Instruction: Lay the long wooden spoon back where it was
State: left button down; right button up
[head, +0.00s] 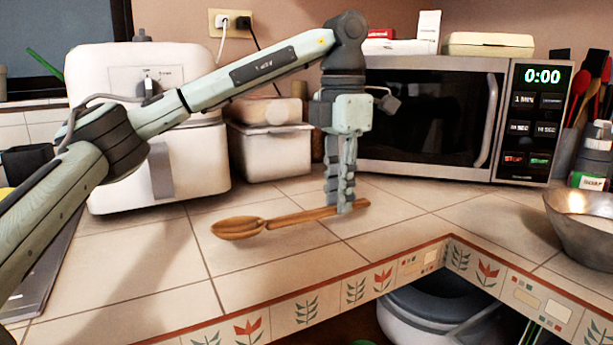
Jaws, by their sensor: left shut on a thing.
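The long wooden spoon (280,221) shows in the head view over the tiled counter, its bowl to the left and its handle running right and slightly back. My left gripper (343,209) points down and is shut on the handle near its right end. The spoon is low over the tiles; I cannot tell whether it touches them. My right gripper is not in view.
A microwave (425,115) stands behind the gripper. A white appliance (110,180) and a lidded white container (270,155) stand at the back left. A metal bowl (585,235) is at the right edge. The counter (270,280) in front is clear up to its tiled edge.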

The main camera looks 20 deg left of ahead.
aim_at(335, 211)
pick_arm(q)
jog(key=shift+s+a+f, duration=0.1)
jog(key=shift+a+f, duration=0.05)
jog(key=shift+f, duration=0.45)
jog(key=shift+a+f, duration=0.1)
jog(key=shift+f, duration=0.75)
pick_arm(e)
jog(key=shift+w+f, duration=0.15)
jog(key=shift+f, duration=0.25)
pick_arm(q)
jog(key=shift+f, duration=0.15)
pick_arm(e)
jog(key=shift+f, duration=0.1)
pick_arm(q)
jog(key=c, duration=1.4)
grip_release()
jog(key=shift+c, duration=0.2)
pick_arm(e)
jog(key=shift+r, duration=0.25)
